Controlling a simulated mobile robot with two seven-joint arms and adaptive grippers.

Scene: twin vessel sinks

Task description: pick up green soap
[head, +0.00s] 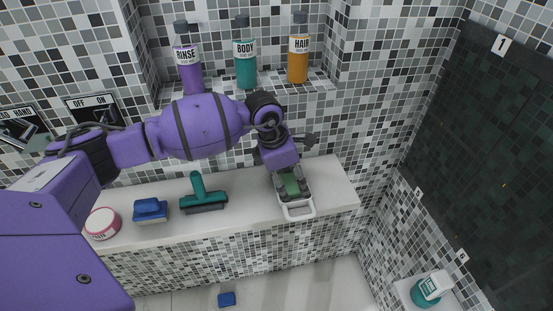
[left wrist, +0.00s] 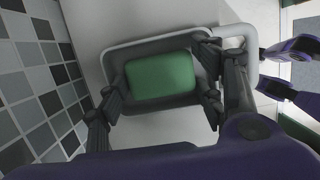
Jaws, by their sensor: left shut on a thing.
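The green soap (left wrist: 160,78) is a rounded block lying in a pale grey dish in the left wrist view. It also shows as a green patch under my gripper in the head view (head: 291,184). My left gripper (head: 293,190) reaches down over the dish at the right part of the white ledge. In the left wrist view its fingers (left wrist: 162,95) stand on both sides of the soap and are shut on it. The dish (head: 298,211) has a white rim or handle toward the front.
A teal squeegee (head: 203,194), a blue sponge (head: 150,210) and a pink-and-white round tin (head: 102,223) stand left on the ledge. Purple (head: 187,65), teal (head: 245,60) and orange (head: 298,55) bottles stand in the niche behind. A dark panel (head: 490,150) is at right.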

